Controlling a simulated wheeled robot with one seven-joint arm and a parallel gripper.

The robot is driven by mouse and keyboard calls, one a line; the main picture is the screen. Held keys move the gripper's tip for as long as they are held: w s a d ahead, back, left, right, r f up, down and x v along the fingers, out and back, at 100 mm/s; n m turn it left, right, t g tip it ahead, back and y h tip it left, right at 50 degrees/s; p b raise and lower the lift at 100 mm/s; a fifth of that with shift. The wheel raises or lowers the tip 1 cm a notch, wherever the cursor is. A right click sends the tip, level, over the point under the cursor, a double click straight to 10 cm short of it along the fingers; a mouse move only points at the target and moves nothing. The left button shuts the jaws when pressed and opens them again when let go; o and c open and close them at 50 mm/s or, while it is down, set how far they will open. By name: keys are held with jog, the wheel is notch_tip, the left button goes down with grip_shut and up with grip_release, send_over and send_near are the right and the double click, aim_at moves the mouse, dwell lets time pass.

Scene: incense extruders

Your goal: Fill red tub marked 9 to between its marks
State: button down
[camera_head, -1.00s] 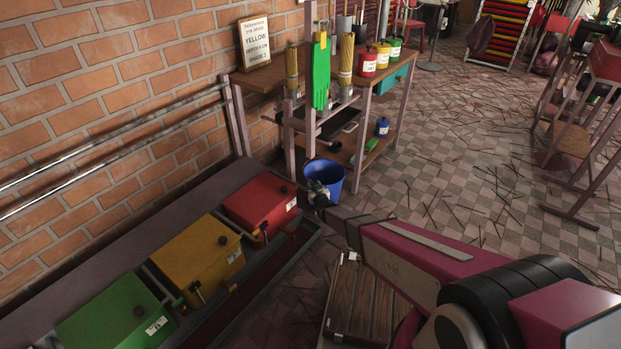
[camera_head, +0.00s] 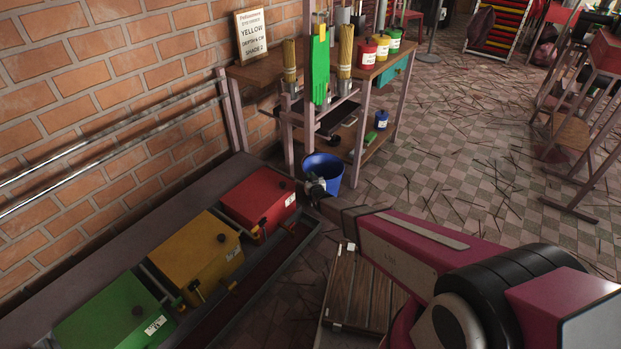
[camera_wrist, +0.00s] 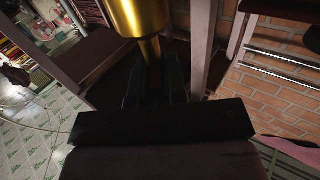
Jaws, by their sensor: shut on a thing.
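A red lidded box (camera_head: 258,197) with a small white label stands at the far end of the row in the trough by the wall. A small red pot (camera_head: 367,55) with a white label stands on the wooden stand. I cannot read a 9 or see level marks on either. My gripper (camera_head: 316,187) is by the blue bucket (camera_head: 334,180), partly hidden by my arm. In the wrist view, a brass-coloured cylinder (camera_wrist: 138,15) narrows to a neck that runs down between my dark fingers (camera_wrist: 154,82). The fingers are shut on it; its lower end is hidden.
A yellow box (camera_head: 197,252) and a green box (camera_head: 115,315) share the trough. Small yellow and green pots stand by the red pot. The stand (camera_head: 262,72) carries a sign reading YELLOW and a green hanging piece. A slatted wooden platform (camera_head: 362,290) lies below my arm.

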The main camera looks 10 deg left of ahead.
jog(key=shift+h, duration=0.3)
jog(key=shift+m+t+h, duration=0.55)
jog(key=shift+m+h, duration=0.55)
jog(key=shift+h, duration=0.35)
jog(key=shift+m+t+h, duration=0.55)
jog(key=shift+m+h, duration=0.55)
jog(key=shift+h, duration=0.35)
jog(key=c, duration=1.2)
grip_release()
jog(key=shift+o, duration=0.2)
jog(key=shift+s, duration=0.1)
jog(key=s+d, duration=0.1)
jog(key=s, duration=0.9)
jog(key=shift+s+d, duration=0.25)
jog(key=shift+s, duration=0.05)
